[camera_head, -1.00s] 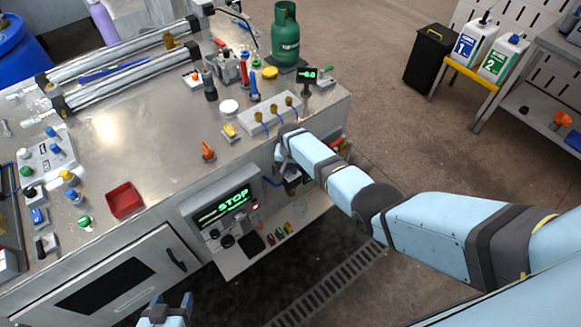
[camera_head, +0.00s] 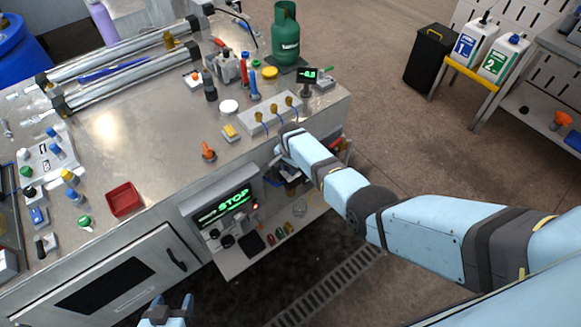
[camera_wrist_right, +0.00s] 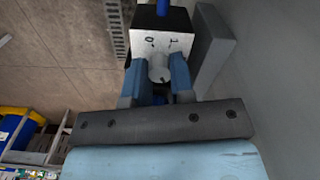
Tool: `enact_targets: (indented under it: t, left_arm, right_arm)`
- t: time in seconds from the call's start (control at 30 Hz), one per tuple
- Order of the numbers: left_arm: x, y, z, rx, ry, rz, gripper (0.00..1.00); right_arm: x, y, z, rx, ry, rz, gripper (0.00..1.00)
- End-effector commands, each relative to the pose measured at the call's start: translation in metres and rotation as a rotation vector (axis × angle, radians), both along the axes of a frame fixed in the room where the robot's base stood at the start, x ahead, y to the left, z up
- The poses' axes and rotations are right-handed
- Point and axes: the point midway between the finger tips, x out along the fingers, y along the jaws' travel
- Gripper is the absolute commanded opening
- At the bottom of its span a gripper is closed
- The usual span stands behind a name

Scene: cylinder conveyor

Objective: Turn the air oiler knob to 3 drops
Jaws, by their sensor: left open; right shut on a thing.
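In the right wrist view, a round grey knob (camera_wrist_right: 159,68) sits on a white face (camera_wrist_right: 172,45) marked 0 and 1, part of a dark block with a blue piece at its top. Other marks on the face are hidden or too small to read. My right gripper (camera_wrist_right: 158,78) is shut on the knob, one blue finger on each side. In the head view my right gripper (camera_head: 281,152) is at the bench's front edge, where my arm hides the knob. My left gripper (camera_head: 172,308) is open and empty at the bottom, in front of the bench.
The metal bench (camera_head: 150,150) carries a red tray (camera_head: 124,199), an orange knob (camera_head: 208,151) and a grey block with brass fittings (camera_head: 268,116). A green gas bottle (camera_head: 285,35) stands at the back.

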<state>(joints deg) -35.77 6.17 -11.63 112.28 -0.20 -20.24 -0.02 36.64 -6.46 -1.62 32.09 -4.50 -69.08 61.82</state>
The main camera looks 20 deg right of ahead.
Motion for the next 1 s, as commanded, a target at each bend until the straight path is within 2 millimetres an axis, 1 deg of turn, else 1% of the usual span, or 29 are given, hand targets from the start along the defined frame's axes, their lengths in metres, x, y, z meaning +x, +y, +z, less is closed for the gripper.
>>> enact_targets:
  t: [0.3, 0.33, 0.37, 0.4, 0.43, 0.77, 0.87, 1.0]
  left_arm:
    - [0.001, 0.000, 0.001, 0.001, -0.002, 0.000, 0.64]
    - [0.002, 0.000, 0.001, 0.001, -0.003, 0.000, 0.64]
    - [0.002, 0.000, 0.001, 0.001, -0.003, 0.000, 0.64]
    - [0.002, 0.000, 0.001, 0.000, -0.004, 0.000, 0.64]
    - [0.002, 0.000, 0.002, 0.000, -0.005, 0.000, 0.64]
    - [0.003, 0.001, 0.003, 0.000, -0.008, 0.000, 0.64]
    - [0.003, 0.000, 0.001, 0.002, -0.010, -0.001, 0.64]
    - [0.004, 0.001, 0.000, 0.007, -0.015, -0.007, 0.64]
  right_arm:
    - [0.001, 0.000, 0.001, 0.000, -0.002, 0.000, 0.00]
    - [0.001, 0.000, 0.001, 0.000, -0.002, 0.000, 0.29]
    - [0.001, 0.000, 0.001, 0.000, -0.002, 0.000, 0.36]
    - [0.001, 0.000, 0.001, 0.000, -0.001, 0.000, 0.46]
    - [0.001, 0.000, 0.001, 0.000, -0.001, 0.000, 0.48]
    - [0.001, 0.000, 0.002, 0.000, -0.001, 0.001, 0.48]
    - [0.001, 0.000, 0.008, 0.000, -0.002, 0.001, 0.48]
    - [0.001, 0.000, 0.024, 0.001, -0.004, 0.000, 0.48]
